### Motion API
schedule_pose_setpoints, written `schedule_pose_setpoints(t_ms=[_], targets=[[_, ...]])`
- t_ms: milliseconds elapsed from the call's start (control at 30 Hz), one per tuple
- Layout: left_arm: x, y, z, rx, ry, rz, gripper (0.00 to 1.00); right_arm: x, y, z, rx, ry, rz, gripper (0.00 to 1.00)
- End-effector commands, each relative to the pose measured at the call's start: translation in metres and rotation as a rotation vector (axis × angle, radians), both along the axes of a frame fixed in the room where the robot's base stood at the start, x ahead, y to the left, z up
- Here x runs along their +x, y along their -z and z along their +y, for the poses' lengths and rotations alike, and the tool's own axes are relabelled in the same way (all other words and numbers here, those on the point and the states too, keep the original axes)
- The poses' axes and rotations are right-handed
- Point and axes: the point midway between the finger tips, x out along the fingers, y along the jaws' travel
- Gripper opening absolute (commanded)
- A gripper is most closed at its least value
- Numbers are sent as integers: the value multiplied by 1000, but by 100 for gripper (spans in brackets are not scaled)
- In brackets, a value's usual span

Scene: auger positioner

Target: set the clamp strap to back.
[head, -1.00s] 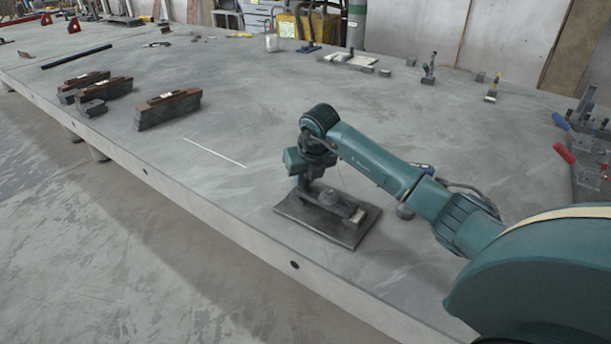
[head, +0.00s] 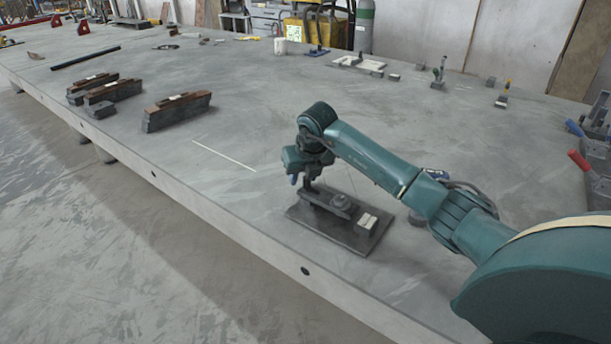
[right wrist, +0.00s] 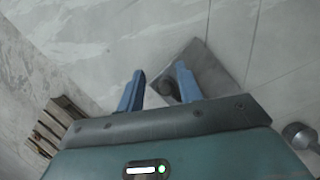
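A dark flat base plate (head: 318,228) lies on the big table near its front edge. The dark clamp strap (head: 328,197) lies along it, with a round knob on top. A block with a pale top (head: 367,221) sits at the strap's right end. My right gripper (head: 301,183) is low over the strap's left end. In the right wrist view its blue fingers (right wrist: 160,80) stand apart, with a dark round part (right wrist: 168,88) between them, nearer the right finger. I cannot tell whether they touch the strap. My left gripper is out of view.
Several dark blocks with brown tops (head: 178,111) stand at the left. Clamps with red and blue handles (head: 579,160) are at the right edge.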

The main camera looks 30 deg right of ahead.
Motion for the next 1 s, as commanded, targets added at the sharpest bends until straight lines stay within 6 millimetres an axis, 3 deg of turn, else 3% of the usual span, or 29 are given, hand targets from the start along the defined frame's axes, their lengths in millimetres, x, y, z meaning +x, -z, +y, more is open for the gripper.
schedule_pose_setpoints(t_ms=[367,467,800,1000], targets=[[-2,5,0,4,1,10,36,-3,-5,-1,-2,1,3,40],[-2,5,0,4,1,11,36,-8,-17,0,-3,1,2,40],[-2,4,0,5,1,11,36,-35,-86,6,-2,0,-1,40],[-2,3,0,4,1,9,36,-46,-113,8,-2,1,0,40]])
